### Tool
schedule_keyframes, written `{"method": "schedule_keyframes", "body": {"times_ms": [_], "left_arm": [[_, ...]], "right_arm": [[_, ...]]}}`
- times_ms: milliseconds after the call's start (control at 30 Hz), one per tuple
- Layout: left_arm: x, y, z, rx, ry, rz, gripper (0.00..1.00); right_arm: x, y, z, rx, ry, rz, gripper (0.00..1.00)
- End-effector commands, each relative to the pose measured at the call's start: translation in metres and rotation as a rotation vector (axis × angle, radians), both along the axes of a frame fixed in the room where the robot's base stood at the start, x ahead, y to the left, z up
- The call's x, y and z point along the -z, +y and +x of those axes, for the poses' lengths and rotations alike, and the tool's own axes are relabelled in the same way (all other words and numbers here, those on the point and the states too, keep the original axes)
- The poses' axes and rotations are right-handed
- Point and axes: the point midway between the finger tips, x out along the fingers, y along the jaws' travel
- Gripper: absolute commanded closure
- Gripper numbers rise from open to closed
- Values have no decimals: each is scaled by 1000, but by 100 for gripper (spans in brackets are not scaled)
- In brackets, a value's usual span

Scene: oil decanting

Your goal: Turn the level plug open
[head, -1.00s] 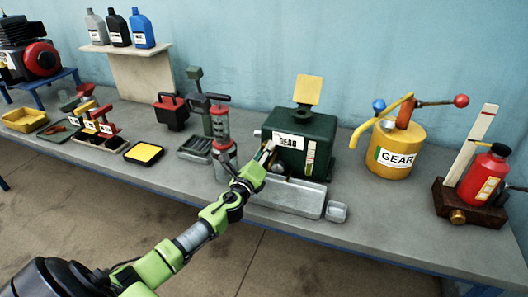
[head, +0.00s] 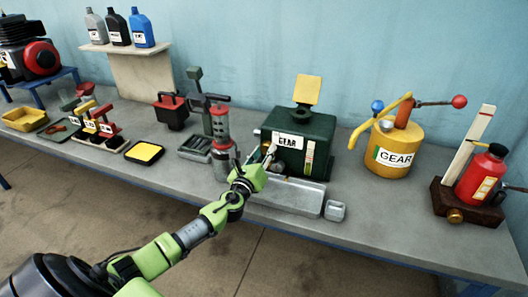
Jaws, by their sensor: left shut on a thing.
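The dark green gearbox (head: 317,128) with a white GEAR label (head: 289,141) stands at the back middle of the bench, a yellow flap upright above it. My left gripper (head: 270,152) is at the lower left of its front face, over the grey tray. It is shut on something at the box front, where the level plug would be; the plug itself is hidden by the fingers. A round metal part shows low on the box front beside the gripper. My right gripper is not in view.
A grey drip tray (head: 303,201) with a small cup (head: 335,211) lies before the box. A red-topped pump cylinder (head: 221,138) stands close left.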

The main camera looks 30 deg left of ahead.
Motion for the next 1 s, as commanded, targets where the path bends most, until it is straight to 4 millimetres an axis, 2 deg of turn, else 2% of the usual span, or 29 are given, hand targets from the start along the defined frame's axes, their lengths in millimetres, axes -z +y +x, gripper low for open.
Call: {"method": "schedule_keyframes", "body": {"times_ms": [267, 300, 333, 767, 867, 1000], "left_arm": [[2, 0, -1, 1, 4, 3, 89], [2, 0, -1, 0, 4, 3, 57], [2, 0, 0, 0, 4, 3, 51], [1, -1, -5, 1, 2, 2, 51], [2, -4, -17, 1, 3, 2, 51], [2, -10, -44, 2, 4, 2, 51]], "right_arm": [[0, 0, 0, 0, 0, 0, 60], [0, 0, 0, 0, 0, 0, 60], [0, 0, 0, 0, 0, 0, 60], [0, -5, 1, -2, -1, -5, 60], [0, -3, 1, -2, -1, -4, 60], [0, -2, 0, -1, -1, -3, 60]]}}
